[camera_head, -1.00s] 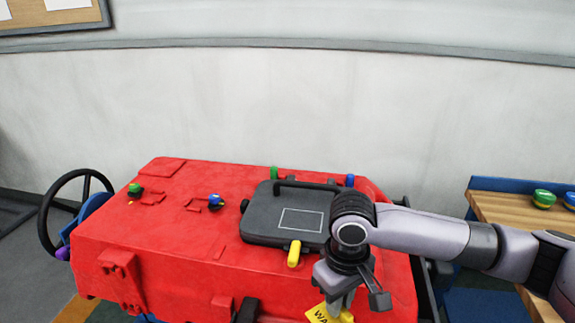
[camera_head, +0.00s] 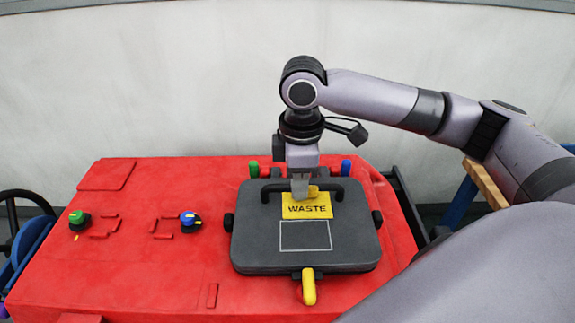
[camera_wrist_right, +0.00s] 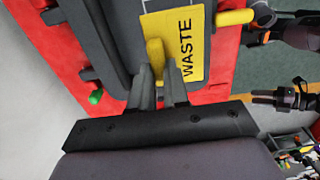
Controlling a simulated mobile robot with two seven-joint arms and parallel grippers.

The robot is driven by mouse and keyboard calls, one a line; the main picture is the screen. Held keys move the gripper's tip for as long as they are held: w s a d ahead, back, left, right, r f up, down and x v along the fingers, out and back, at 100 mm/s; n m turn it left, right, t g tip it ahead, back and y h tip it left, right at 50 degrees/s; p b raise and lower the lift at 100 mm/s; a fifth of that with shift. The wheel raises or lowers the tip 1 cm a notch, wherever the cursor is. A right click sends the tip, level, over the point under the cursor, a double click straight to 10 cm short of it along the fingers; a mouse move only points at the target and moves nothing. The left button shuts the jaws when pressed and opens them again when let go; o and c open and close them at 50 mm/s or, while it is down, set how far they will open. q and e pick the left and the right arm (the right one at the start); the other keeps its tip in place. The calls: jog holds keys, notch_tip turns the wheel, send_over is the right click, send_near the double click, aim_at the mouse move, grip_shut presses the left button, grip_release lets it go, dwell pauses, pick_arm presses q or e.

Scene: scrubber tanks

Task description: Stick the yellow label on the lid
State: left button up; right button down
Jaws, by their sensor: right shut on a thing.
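The yellow label (camera_head: 307,207), marked WASTE, hangs from my right gripper (camera_head: 301,194) in the head view. The gripper is shut on the label's raised yellow tab. In the right wrist view the label (camera_wrist_right: 190,45) shows beside the tab, which sits between the fingers (camera_wrist_right: 158,80). The dark grey lid (camera_head: 257,235) lies on the red tank, with a white rectangular outline (camera_head: 305,236) on it. The label appears above the lid, just behind the outline, and covers part of the lid's handle (camera_head: 345,184). I cannot tell whether it touches the lid.
A yellow latch (camera_head: 309,287) is at the lid's front, green (camera_head: 254,169) and blue (camera_head: 346,167) ones at its back. Green (camera_head: 77,217) and blue (camera_head: 188,219) knobs stand on the red tank (camera_head: 130,265) at left. A wooden bench (camera_head: 486,183) is at right.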

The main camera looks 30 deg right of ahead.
jog(key=shift+s+f, duration=0.15)
jog(key=shift+f, duration=2.3)
jog(key=shift+f, duration=0.15)
jog(key=shift+f, duration=0.5)
jog(key=shift+f, duration=0.2)
jog(key=shift+f, duration=0.5)
jog(key=shift+f, duration=0.15)
jog(key=shift+f, duration=0.3)
jog(key=shift+f, duration=0.3)
